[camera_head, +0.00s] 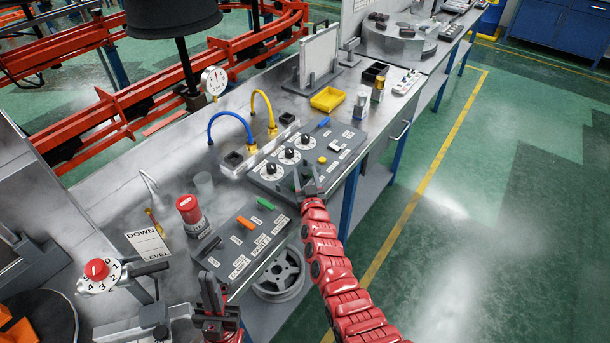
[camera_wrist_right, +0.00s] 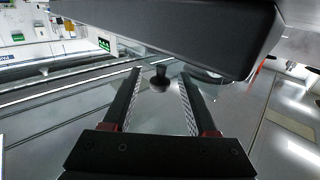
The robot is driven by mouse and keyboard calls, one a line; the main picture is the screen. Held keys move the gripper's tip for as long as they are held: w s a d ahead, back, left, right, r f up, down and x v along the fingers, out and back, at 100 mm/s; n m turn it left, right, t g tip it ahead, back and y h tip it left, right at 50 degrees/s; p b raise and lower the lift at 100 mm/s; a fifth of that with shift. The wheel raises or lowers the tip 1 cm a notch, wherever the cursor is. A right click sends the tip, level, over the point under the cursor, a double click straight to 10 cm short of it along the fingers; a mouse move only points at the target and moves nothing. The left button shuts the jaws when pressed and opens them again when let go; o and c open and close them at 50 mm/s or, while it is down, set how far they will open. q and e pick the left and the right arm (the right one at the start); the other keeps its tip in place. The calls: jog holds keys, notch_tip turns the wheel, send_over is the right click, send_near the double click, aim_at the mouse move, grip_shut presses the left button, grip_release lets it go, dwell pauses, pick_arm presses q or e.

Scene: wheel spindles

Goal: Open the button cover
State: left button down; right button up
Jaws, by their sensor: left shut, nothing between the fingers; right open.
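No part that I can clearly tell as a button cover shows. The upper grey control panel (camera_head: 275,180) bears black knobs on white dials and a small yellow button (camera_head: 322,160). My right gripper (camera_head: 309,184) is over the front edge of this panel, right of the dials. In the wrist view it is open (camera_wrist_right: 155,90), with a small dark knob (camera_wrist_right: 160,78) showing beyond and between its fingers, apart from them. My left gripper (camera_head: 208,278) is shut and empty, by the left end of the lower panel (camera_head: 250,240), which has black, orange and green levers.
A red-topped cylinder (camera_head: 189,209), a clear cup (camera_head: 203,184) and a red knob on a numbered dial (camera_head: 97,268) stand left. Blue and yellow hoses (camera_head: 231,117) arch behind the upper panel. A yellow tray (camera_head: 327,99) lies further back. The floor at right is clear.

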jog(key=shift+w, duration=0.25)
grip_shut()
dwell(1.4)
